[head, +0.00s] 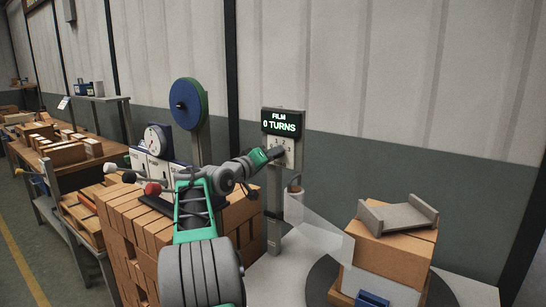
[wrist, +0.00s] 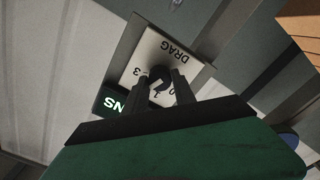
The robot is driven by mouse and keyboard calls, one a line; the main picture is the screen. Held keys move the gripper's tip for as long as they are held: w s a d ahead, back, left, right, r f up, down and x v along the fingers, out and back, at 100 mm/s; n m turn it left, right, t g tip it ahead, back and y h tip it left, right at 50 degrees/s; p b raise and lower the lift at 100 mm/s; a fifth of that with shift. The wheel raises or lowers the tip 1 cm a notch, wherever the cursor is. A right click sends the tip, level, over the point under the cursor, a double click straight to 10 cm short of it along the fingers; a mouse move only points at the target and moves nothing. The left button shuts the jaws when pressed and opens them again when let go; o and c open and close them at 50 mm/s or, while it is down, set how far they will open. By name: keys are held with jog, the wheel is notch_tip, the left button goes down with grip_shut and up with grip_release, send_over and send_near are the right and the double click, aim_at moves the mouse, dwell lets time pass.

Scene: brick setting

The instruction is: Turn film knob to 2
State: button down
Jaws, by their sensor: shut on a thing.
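The control panel (head: 289,157) stands on a grey post, under a dark display (head: 282,123) that reads "FILM 0 TURNS" in green. In the wrist view its white plate (wrist: 148,52) appears turned over, with the word "DRAG" and the numbers 0, 1 and 3 around a small dark knob (wrist: 158,74). The 2 cannot be seen there. My gripper (head: 279,152) reaches the panel from the left. In the wrist view my gripper (wrist: 163,87) is shut on the knob, whose sides are partly hidden by the fingers. The pointer's direction is unclear.
Stacked brown bricks (head: 128,222) stand beside my arm at the left. A blue wheel (head: 188,104) and a white dial scale (head: 157,138) are behind. A film roll (head: 294,205) hangs by the post. A box load (head: 392,249) stands right on a round dark turntable (head: 325,285).

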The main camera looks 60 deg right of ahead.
jog(key=c, duration=1)
grip_release()
jog(key=shift+c, duration=0.2)
jog(key=shift+a, duration=0.1)
jog(key=w+a+b, duration=0.1)
jog(key=a, duration=0.6)
jog(key=shift+a, duration=0.3)
jog(key=shift+w, duration=0.1)
